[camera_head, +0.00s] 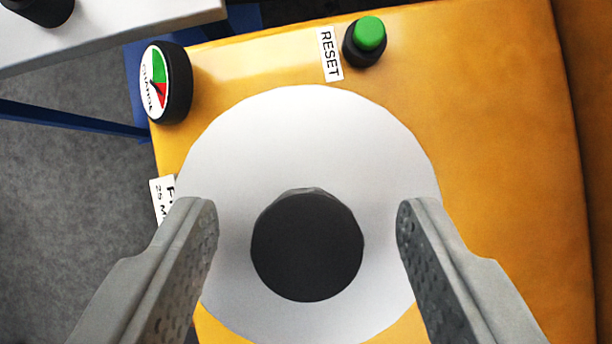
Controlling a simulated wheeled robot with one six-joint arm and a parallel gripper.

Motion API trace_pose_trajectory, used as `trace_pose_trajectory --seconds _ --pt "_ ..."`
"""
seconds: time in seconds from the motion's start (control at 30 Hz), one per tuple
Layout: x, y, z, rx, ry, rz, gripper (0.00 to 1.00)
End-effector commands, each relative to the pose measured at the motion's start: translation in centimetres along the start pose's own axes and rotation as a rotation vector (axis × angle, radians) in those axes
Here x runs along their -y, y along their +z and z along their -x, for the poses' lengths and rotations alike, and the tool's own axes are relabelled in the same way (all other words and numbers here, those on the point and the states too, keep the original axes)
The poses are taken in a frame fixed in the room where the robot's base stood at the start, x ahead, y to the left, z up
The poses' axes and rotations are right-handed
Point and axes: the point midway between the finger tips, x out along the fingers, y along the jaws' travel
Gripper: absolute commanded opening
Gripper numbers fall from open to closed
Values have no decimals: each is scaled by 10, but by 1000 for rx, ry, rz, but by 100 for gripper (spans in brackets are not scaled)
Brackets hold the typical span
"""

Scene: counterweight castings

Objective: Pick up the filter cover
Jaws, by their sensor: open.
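The filter cover (310,130) is a large, round, pale grey-white disc on the yellow machine top. A black round knob (307,248) stands up from its middle. My gripper (307,225) is open, with one grey finger on the left of the knob and one on the right. Both fingers are apart from the knob, with a clear gap on each side. The fingers overlap the left and right edges of the disc in the view. I cannot tell how high the fingertips are above the disc.
A green button (370,34) in a black collar stands beyond the disc, beside a RESET label (329,54). A round gauge (166,82) is at the upper left. A partly hidden label (160,195) is at the left edge. The yellow surface (500,130) at right is clear.

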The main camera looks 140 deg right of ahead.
Motion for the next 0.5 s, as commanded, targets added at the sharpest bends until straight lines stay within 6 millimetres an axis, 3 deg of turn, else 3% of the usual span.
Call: trace_pose_trajectory --seconds 0.13,0.4,0.5 --pt "0 0 0 0 0 0 54" --pt "0 0 1 0 0 0 3" --pt "0 0 1 -1 1 0 0"
